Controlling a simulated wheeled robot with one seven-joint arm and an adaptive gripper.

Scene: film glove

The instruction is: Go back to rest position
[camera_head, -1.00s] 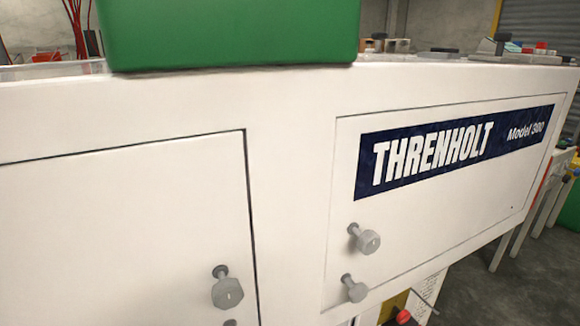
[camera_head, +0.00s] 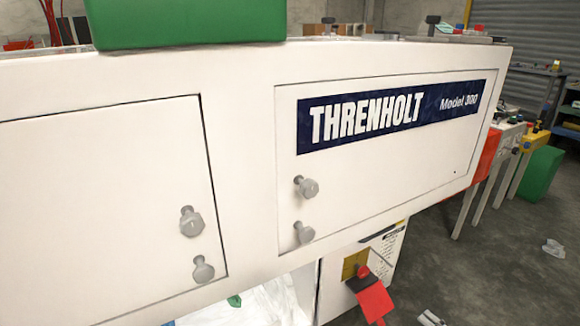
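My gripper and arm are not in view. A large white machine (camera_head: 245,110) fills most of the head view. It carries a dark blue label reading THRENHOLT Model 300 (camera_head: 390,116) on its right door panel (camera_head: 390,170). A left door panel (camera_head: 90,200) beside it is shut. Each panel has two grey knobs, such as the right panel's upper knob (camera_head: 307,187) and the left panel's upper knob (camera_head: 191,222).
A green box (camera_head: 185,22) sits on the machine's top. A red handle on a yellow plate (camera_head: 370,295) sticks out below. Clear plastic film (camera_head: 265,305) shows underneath. At right, a green bin (camera_head: 540,172) stands by posts; the grey floor (camera_head: 490,260) is mostly open, with small litter.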

